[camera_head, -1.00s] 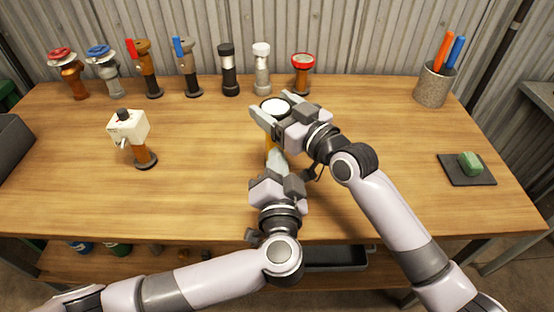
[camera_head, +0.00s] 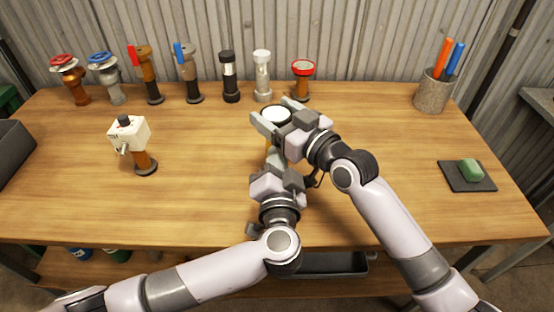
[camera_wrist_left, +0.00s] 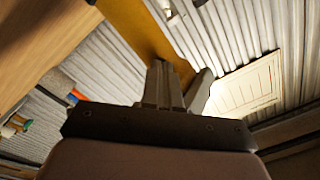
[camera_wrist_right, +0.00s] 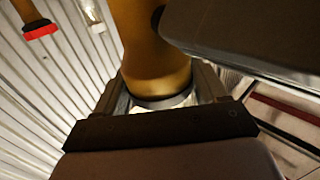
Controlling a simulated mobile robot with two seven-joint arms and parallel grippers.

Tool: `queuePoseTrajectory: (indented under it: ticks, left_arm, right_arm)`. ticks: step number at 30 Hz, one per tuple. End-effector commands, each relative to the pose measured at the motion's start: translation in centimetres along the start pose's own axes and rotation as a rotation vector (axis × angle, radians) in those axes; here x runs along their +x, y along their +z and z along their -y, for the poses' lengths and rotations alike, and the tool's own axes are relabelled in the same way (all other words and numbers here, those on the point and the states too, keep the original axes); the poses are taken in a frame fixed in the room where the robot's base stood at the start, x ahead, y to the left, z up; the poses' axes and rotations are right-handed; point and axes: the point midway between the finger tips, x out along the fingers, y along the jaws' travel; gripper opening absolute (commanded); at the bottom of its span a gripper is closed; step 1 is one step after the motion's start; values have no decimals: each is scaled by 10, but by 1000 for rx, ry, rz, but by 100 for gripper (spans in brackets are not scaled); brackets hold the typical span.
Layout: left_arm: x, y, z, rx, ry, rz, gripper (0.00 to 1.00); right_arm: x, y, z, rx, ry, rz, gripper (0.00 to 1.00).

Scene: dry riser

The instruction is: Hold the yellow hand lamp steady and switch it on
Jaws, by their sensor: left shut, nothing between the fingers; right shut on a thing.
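The yellow hand lamp stands upright near the middle of the workbench, its round white top (camera_head: 277,113) facing up. Its yellow body (camera_head: 268,147) is mostly hidden behind my grippers in the head view. The body fills much of the right wrist view (camera_wrist_right: 146,45) and shows in the left wrist view (camera_wrist_left: 138,28). My right gripper (camera_head: 270,110) is shut on the lamp near its top. My left gripper (camera_head: 274,156) is shut and empty, its tips close against the body's near side. I cannot tell whether they touch.
Several valves and torches line the back, including a black torch (camera_head: 230,77) and a red-rimmed one (camera_head: 303,82). A white-headed device (camera_head: 129,134) stands left. A pen cup (camera_head: 434,92) and a dark pad (camera_head: 452,176) with a green block (camera_head: 471,170) are right. Bench between is clear.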

Motion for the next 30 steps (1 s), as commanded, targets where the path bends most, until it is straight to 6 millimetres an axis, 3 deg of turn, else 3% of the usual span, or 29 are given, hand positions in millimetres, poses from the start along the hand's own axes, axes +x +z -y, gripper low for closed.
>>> queuePoseTrajectory:
  ticks: [12, 30]
  left_arm:
    - [3, 0, 0, -1, 1, -1, 0]
    - [-52, 0, -1, -1, 2, -1, 0]
  right_arm:
    - [0, 2, 0, 1, 0, 4, 29]
    - [0, 2, 0, 1, 0, 4, 29]
